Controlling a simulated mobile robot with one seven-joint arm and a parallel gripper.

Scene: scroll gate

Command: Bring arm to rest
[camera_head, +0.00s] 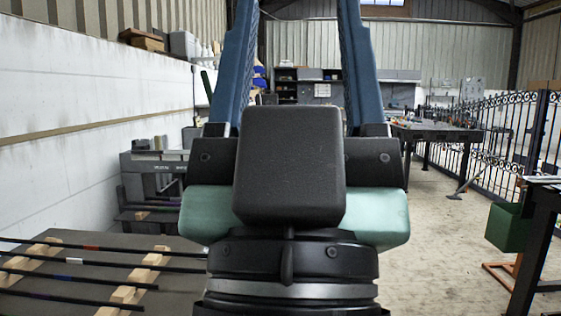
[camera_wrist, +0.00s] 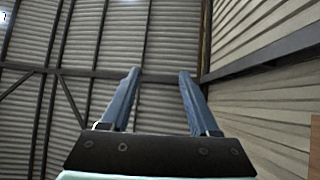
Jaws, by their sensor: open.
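My gripper (camera_wrist: 160,72) shows in the wrist view with two blue fingers spread apart and nothing between them. Behind the fingers are only the corrugated wall and roof beams, so it points upward. In the head view my wrist and gripper fill the middle of the picture, close to the camera. The two blue fingers rise out of the top of that frame, so their tips are cut off there. My arm hides the middle of the workshop floor.
At lower left a grey table (camera_head: 190,243) carries dark rods (camera_head: 60,273) on wooden blocks (camera_head: 125,293). A white wall (camera_head: 60,120) runs along the left. At right stand an iron fence (camera_head: 475,152), a dark workbench (camera_head: 437,134) and a green bin (camera_head: 508,228). Concrete floor (camera_head: 440,250) is open at right.

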